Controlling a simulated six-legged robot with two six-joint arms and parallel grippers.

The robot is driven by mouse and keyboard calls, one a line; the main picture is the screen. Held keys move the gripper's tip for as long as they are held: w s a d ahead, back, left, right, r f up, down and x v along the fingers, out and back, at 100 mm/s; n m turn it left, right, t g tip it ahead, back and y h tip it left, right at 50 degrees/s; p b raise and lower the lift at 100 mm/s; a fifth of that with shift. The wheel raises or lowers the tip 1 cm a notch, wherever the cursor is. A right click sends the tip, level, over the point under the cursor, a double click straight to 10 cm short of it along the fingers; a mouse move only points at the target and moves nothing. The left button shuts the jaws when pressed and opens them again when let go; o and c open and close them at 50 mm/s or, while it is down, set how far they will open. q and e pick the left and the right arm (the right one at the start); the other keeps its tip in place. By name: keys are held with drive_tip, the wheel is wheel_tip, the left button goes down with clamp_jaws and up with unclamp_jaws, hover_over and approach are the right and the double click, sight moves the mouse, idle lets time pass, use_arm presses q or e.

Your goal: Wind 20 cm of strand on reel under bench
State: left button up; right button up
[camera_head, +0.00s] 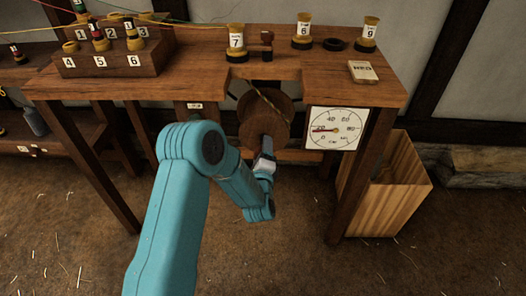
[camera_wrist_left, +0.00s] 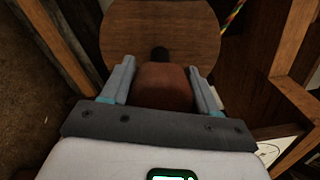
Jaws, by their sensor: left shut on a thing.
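The reel (camera_head: 281,110) is a round brown wooden disc under the bench (camera_head: 200,75), in the gap at its front edge. A thin pale strand (camera_head: 263,97) runs down to it from the bench. My left gripper (camera_head: 266,147) is at the reel's lower front. In the left wrist view the reel's face (camera_wrist_left: 150,30) fills the top, with a dark hub in front of it. There my left gripper (camera_wrist_left: 164,78) has its fingers on both sides of a reddish-brown handle (camera_wrist_left: 165,90) and is shut on it. My right gripper is not in view.
A white dial (camera_head: 336,128) hangs right of the reel, its red needle pointing left near 20. A wooden bin (camera_head: 395,185) stands at the right, past a bench leg. Numbered spools and a bobbin rack (camera_head: 112,60) stand on the bench. The floor in front is mostly clear.

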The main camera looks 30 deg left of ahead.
use_arm(q)
drive_tip(key=m, duration=0.3)
drive_tip(key=shift+w+r, duration=0.1)
drive_tip(key=shift+r, duration=0.05)
drive_tip(key=shift+r+m+p, duration=0.1)
drive_tip(key=shift+m+p, duration=0.25)
drive_tip(key=shift+m, duration=0.45)
drive_tip(key=shift+m+p, duration=1)
drive_tip(key=shift+p, duration=0.05)
drive_tip(key=shift+m+p, duration=0.7)
drive_tip(key=shift+p, duration=0.25)
drive_tip(key=shift+f, duration=0.2)
drive_tip(key=o, duration=1)
drive_tip(key=shift+o, duration=0.2)
drive_tip(key=shift+s+f, duration=0.15)
drive_tip(key=shift+s, duration=0.05)
